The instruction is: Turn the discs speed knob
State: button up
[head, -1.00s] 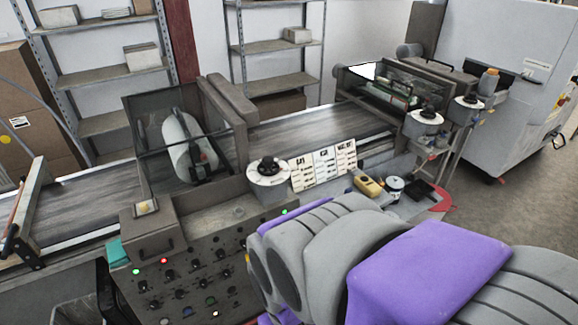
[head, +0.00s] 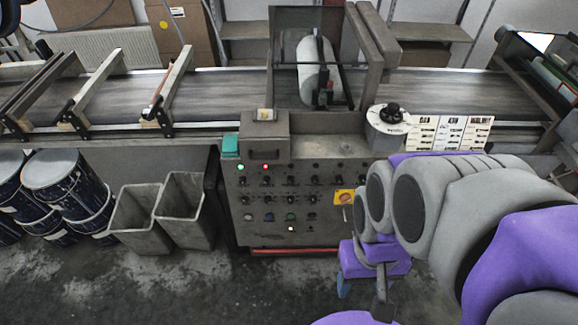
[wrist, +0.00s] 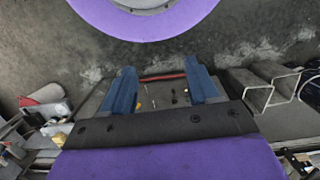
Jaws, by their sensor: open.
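The control panel (head: 233,205) stands in the middle of the head view, with several rows of small black knobs (head: 290,181) on its sloped face. The labels are too small to read, so I cannot tell which one is the discs speed knob. My gripper (head: 343,287) is low in the head view, in front of and below the panel's right part. In the wrist view my gripper (wrist: 161,83) has its two blue fingers wide apart with nothing between them. The panel (wrist: 160,97) shows small beyond the fingers there. My arm hides what is right of the panel.
A larger black dial (head: 391,112) sits on a white round box right of the panel. The conveyor (head: 220,92) runs behind. Two grey bins (head: 185,210) and several dark drums (head: 60,180) stand at left. The floor (head: 180,290) before the panel is clear.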

jog(key=w+a+f+m+t, duration=0.1)
jog(key=w+a+f+t, duration=0.2)
jog(key=w, duration=1)
jog(key=m+t+h+b, duration=0.1)
jog(key=m+t, duration=0.2)
jog(key=t, duration=0.5)
send_over(268, 202)
jog(key=s+d, duration=0.4)
jog(key=s, duration=0.1)
notch_tip(268, 202, down, 29)
notch_tip(268, 202, down, 7)
jog(key=a+t+h, duration=0.1)
jog(key=a+t, duration=0.1)
jog(key=t, duration=0.1)
jog(key=s+a+f+n+t+y+b, duration=0.15)
jog(key=s+f+t, duration=0.45)
jog(key=s+f, duration=0.6)
jog(key=shift+n+y, duration=0.25)
jog(key=w+b, duration=0.1)
jog(key=w, duration=0.3)
jog(key=w+r+b, duration=0.1)
jog(key=w+b, duration=0.1)
jog(key=w, duration=0.3)
jog(key=w+b, duration=0.2)
jog(key=w, duration=0.3)
jog(key=shift+w+a+r, duration=0.1)
jog(key=shift+a+r, duration=0.2)
jog(key=shift+r, duration=0.1)
jog(key=shift+w+r, duration=0.1)
jog(key=shift+w, duration=0.4)
